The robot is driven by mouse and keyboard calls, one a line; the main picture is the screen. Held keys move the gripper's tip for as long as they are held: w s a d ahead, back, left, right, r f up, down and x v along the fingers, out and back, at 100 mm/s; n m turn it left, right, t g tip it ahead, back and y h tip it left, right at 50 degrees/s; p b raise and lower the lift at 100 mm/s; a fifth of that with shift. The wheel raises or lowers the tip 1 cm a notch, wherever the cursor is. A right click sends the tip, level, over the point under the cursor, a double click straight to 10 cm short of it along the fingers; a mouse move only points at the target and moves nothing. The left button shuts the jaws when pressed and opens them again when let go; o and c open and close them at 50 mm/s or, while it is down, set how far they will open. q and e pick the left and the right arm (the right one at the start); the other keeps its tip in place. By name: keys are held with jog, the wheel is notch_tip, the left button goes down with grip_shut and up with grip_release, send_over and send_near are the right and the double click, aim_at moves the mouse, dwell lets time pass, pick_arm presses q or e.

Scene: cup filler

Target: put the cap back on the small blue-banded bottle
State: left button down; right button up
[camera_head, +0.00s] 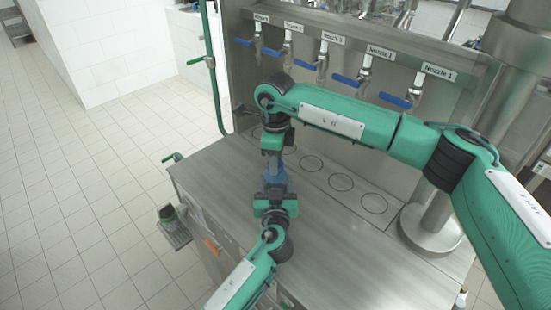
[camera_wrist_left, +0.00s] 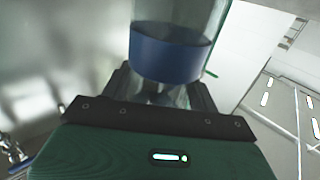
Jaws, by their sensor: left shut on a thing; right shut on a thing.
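The small blue-banded bottle (camera_head: 275,177) is above the counter, between my two grippers. My left gripper (camera_head: 274,190) is shut on it from the near side. In the left wrist view the clear bottle with its wide blue band (camera_wrist_left: 170,56) stands between the fingers, its upper end cut off by the frame. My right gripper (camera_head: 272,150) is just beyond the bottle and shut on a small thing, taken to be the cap. Its shape is hidden by the gripper, and I cannot tell whether it touches the bottle.
The steel counter (camera_head: 335,240) is clear in front and to the right, with several marked circles (camera_head: 341,182) along its back. Several blue-handled nozzles (camera_head: 395,100) hang on the back panel. A steel column (camera_head: 433,220) stands at the right.

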pick_arm(q)
jog(key=shift+f, duration=0.1)
pick_arm(e)
jog(key=m, duration=0.7)
jog(key=shift+m, duration=0.3)
jog(key=o, duration=1.2)
jog(key=shift+c, duration=0.2)
notch_tip(320, 180, up, 12)
pick_arm(q)
jog(key=shift+c, duration=1.5)
grip_release()
jog(key=shift+s, duration=0.1)
pick_arm(e)
jog(key=shift+f, duration=0.1)
